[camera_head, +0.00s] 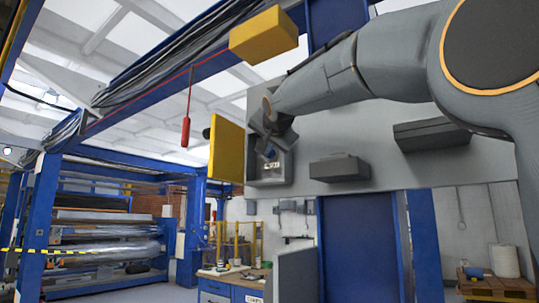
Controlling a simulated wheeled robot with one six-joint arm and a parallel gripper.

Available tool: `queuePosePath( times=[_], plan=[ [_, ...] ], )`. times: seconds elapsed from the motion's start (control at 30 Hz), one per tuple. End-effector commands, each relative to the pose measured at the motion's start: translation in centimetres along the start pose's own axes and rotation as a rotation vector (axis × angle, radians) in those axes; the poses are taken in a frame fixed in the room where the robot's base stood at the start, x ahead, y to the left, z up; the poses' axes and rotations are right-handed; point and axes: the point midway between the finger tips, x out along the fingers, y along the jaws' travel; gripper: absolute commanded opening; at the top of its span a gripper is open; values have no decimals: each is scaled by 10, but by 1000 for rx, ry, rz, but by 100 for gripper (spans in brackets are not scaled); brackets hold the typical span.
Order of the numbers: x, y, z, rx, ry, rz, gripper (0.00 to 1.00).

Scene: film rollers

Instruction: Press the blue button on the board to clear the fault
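The grey board (368,138) hangs high in front of me on blue framework. At its left end is a grey box (285,178) with its yellow door (228,150) swung open to the left. My arm reaches in from the right, and my gripper (268,140) is at the front of this box, overlapping its upper part. A small blue spot, possibly the blue button (270,153), shows just below the gripper, above a small pale label. I cannot tell whether the gripper touches it. The fingers are too small and dark to tell open from shut.
Two dark grey boxes (340,168) (432,134) stick out from the board to the right. A yellow box (263,35) is above, and a red pull handle (186,131) hangs on a cord to the left. A blue workbench (222,291) and a roller machine (105,245) stand behind.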

Motion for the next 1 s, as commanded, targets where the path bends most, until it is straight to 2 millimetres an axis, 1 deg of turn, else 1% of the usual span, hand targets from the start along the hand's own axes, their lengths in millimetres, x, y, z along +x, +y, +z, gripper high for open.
queuePosePath(
  times=[1.0],
  plan=[
    [7,5,-5,0,0,1,0]
  ],
)
